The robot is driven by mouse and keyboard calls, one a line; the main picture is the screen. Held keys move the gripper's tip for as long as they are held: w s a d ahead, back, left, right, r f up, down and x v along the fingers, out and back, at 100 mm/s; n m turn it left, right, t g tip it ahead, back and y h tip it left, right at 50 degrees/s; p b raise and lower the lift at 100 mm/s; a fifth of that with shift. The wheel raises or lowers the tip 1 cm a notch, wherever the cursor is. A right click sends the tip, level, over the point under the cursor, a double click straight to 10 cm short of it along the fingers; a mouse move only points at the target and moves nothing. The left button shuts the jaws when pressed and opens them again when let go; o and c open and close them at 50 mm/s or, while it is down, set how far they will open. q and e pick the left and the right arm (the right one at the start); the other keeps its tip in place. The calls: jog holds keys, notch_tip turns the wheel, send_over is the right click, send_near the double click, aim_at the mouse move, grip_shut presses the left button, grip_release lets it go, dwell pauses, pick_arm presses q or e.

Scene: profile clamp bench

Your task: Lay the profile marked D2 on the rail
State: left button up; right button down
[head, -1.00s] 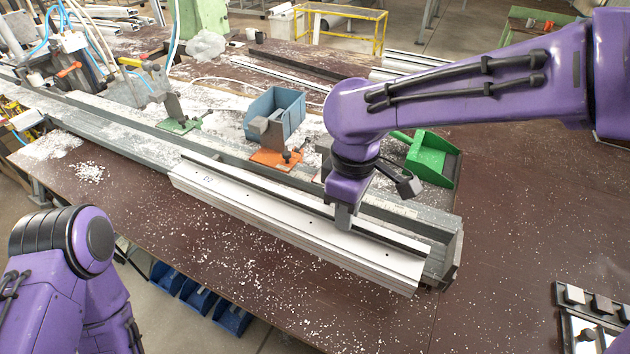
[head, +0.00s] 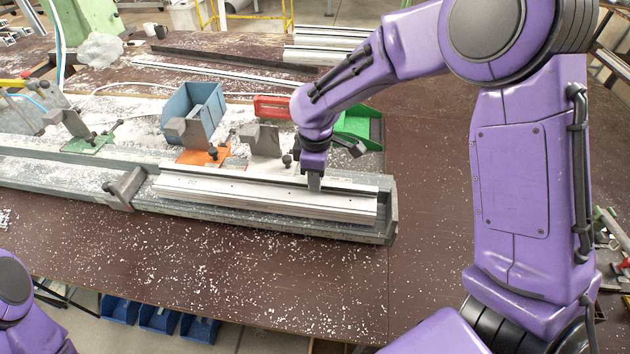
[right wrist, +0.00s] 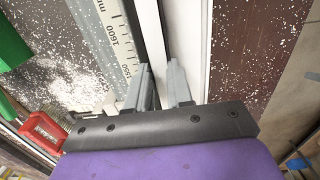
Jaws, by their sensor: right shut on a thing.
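The long white profile (head: 255,197) lies lengthwise over the right part of the grey rail (head: 60,172). It runs roughly parallel to the rail, between a grey stop block (head: 127,188) and the rail's right end plate (head: 391,207). I cannot tell whether it rests fully on the rail. Its mark is not readable now. My right gripper (head: 314,184) points down and is shut on the profile, right of its middle. In the right wrist view its fingers (right wrist: 160,88) straddle an upright edge of the profile (right wrist: 187,35). My left gripper is out of view.
Behind the rail stand a green-based clamp (head: 92,145), an orange-based clamp (head: 204,156) and a grey clamp (head: 262,143). A blue bin (head: 194,106), a red bin (head: 271,107) and a green bin (head: 357,126) are further back. The brown bench front is clear except for white chips.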

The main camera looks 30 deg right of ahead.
jog(key=shift+s+f, duration=0.15)
jog(key=shift+f, duration=0.5)
jog(key=shift+w+f, duration=0.25)
jog(key=shift+f, duration=0.15)
jog(key=c, duration=1.3)
grip_release()
jog(key=shift+s, duration=0.2)
notch_tip(320, 180, up, 12)
jog(key=shift+w+b, duration=0.15)
jog(key=shift+b, duration=0.2)
